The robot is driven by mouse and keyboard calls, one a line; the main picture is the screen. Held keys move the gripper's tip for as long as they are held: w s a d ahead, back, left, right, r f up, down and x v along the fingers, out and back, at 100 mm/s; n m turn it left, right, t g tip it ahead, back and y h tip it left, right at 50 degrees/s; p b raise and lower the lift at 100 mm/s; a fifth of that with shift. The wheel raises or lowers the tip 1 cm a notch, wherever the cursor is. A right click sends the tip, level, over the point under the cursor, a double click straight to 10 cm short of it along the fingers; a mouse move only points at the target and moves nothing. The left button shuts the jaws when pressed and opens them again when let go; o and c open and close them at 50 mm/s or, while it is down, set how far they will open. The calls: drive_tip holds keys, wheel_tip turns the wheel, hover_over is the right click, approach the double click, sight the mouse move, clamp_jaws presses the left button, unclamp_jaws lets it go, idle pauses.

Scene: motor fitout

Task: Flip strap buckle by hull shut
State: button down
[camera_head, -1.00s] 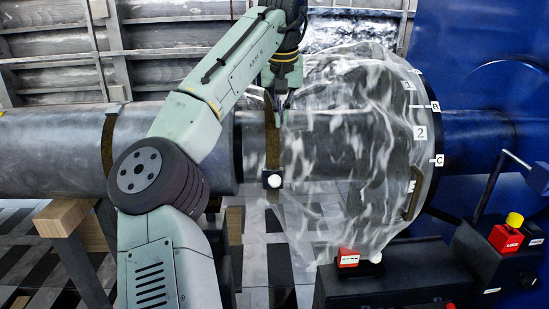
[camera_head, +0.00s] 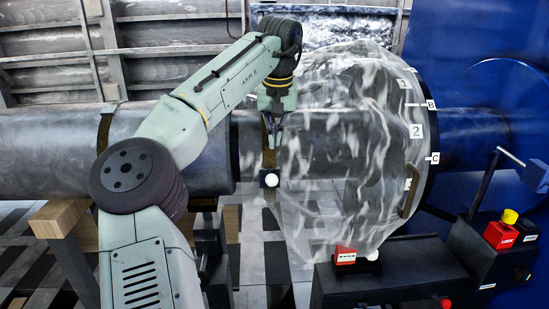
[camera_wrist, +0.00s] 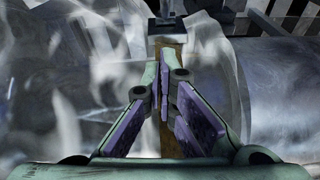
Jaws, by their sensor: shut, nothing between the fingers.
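A brown strap (camera_head: 268,158) hangs around the grey shaft, beside the clear wrinkled cover. Its dark buckle (camera_head: 270,180) with a white round knob sits low on the shaft's front. My gripper (camera_head: 272,143) points down in front of the strap, above the buckle and apart from it. In the wrist view my gripper (camera_wrist: 163,85) is shut and empty, its fingertips over the strap (camera_wrist: 173,50). The dark buckle (camera_wrist: 166,24) shows beyond the tips at the top. Whether the fingertips touch the strap I cannot tell.
The clear cover (camera_head: 345,150) bulges close to the right of my gripper. A second strap (camera_head: 104,128) rings the shaft (camera_head: 50,150) at left. A ribbed wall (camera_head: 170,50) is behind.

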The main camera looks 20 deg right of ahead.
sight(271, 180)
drive_tip(key=f, duration=0.1)
drive_tip(key=s+f, duration=0.1)
drive_tip(key=f, duration=0.2)
drive_tip(key=shift+s+a+p, duration=0.15)
drive_tip(key=shift+a+p, duration=0.15)
drive_tip(key=shift+a, duration=0.05)
drive_tip(key=shift+s+a+f, duration=0.2)
drive_tip(key=shift+s+f, duration=0.25)
drive_tip(key=shift+s, duration=0.2)
drive_tip(key=shift+f, duration=0.15)
drive_tip(key=shift+a+f+b, duration=0.1)
drive_tip(key=shift+a+b, duration=0.05)
drive_tip(key=shift+b, duration=0.35)
drive_tip(key=shift+s+t, duration=0.2)
drive_tip(key=shift+t, duration=0.1)
